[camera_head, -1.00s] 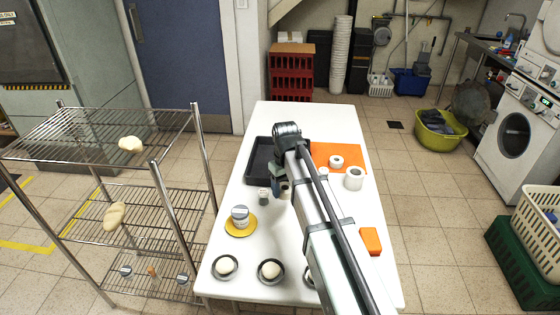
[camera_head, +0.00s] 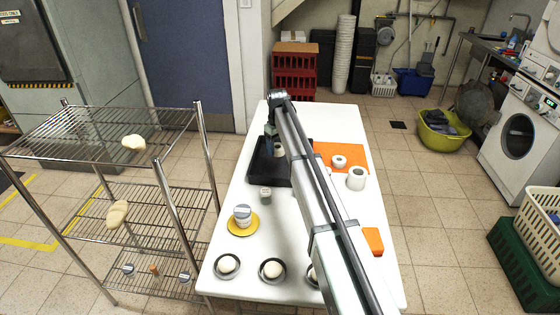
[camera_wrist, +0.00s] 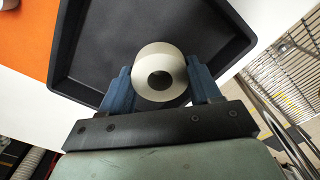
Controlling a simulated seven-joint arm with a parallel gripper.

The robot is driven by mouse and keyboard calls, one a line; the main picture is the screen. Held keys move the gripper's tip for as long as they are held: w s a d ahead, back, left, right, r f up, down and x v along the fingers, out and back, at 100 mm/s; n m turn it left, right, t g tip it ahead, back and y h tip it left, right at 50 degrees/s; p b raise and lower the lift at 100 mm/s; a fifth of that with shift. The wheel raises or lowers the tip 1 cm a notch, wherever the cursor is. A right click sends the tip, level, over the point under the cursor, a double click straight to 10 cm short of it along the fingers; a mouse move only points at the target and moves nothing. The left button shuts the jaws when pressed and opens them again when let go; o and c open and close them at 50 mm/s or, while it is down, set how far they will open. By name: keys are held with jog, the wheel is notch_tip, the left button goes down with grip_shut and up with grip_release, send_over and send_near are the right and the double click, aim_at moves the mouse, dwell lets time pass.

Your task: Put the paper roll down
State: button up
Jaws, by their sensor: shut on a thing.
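My gripper (camera_wrist: 160,78) is shut on a white paper roll (camera_wrist: 142,82), one blue finger on each side of it. The roll's round end with its dark hole faces the wrist camera. Behind it in that view is the floor of a black tray (camera_wrist: 85,70). In the head view the tray (camera_head: 262,178) lies on the white table, and the held roll (camera_head: 278,151) shows over it, partly hidden by my arm. I cannot tell whether the roll touches the tray floor. The tray around the roll looks empty.
An orange mat (camera_head: 350,151) right of the tray bears a white roll (camera_head: 339,161); another white roll (camera_head: 356,179) stands near its front edge. A small grey-lidded jar (camera_head: 265,196), a jar (camera_head: 242,217) on a yellow disc and an orange block (camera_head: 373,241) stand nearer.

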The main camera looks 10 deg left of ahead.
aim_at(278, 147)
notch_tip(278, 147, down, 9)
jog(key=shift+r, duration=0.1)
dwell(0.4)
jog(key=shift+f, duration=0.25)
jog(key=o, duration=1.1)
jog(key=shift+c, duration=0.2)
notch_tip(278, 147, up, 12)
jog(key=shift+r, duration=0.2)
jog(key=shift+o, duration=0.3)
